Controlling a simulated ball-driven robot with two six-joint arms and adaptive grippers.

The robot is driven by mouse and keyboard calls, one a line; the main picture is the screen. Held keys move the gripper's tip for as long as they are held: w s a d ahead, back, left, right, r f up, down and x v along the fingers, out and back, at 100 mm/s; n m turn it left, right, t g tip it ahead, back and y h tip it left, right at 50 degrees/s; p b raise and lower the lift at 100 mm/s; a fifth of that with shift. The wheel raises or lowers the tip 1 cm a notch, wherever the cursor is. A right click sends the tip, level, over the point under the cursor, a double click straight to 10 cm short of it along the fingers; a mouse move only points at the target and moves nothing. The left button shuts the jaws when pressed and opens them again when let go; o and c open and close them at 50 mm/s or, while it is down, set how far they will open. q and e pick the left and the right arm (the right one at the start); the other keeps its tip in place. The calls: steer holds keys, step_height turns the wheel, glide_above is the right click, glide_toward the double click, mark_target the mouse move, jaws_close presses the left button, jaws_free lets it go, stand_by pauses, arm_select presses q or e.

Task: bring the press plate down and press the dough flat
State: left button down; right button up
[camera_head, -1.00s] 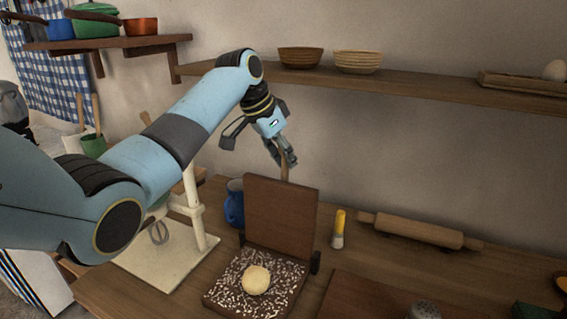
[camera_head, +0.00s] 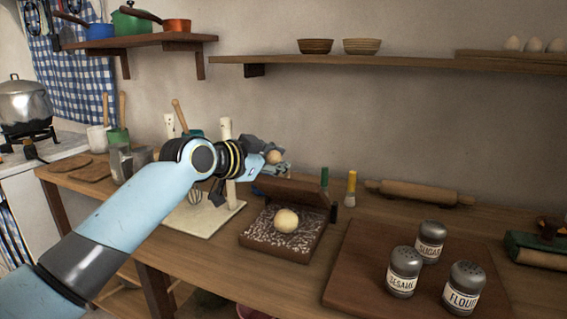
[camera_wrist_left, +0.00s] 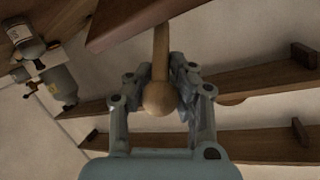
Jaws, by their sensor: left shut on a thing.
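The press base (camera_head: 258,240), a brown board with a white-speckled top, stands on the counter. A pale round dough ball (camera_head: 286,220) sits on it, uncovered and rounded. The hinged press plate (camera_head: 295,192) is at the back of the base, apart from the dough. It looks foreshortened and tilted; its exact angle is hard to tell. My left gripper (camera_head: 272,163) is above the plate, shut on the press handle, whose round knob (camera_head: 274,157) shows between its fingers. In the left wrist view the knob (camera_wrist_left: 160,98) is between both fingers. My right gripper is out of view.
Sugar, sesame and flour shakers (camera_head: 430,242) stand on a brown board (camera_head: 350,285) to the right. A shelf (camera_head: 390,62) runs above.

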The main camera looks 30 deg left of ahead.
arm_select(q)
steer(key=s+f+t+b, duration=0.2)
steer(key=s+f+b, duration=0.3)
steer(key=f+b, duration=0.1)
steer(key=shift+d+m, duration=0.15)
steer(key=shift+m, duration=0.15)
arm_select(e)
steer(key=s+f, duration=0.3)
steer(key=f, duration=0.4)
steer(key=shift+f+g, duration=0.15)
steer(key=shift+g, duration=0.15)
arm_select(q)
steer(key=c, duration=1.5)
jaws_free()
steer(key=o, duration=0.5)
steer(key=shift+r, duration=0.2)
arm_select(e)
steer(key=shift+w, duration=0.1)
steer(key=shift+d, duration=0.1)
arm_select(q)
steer(key=v, duration=1.2)
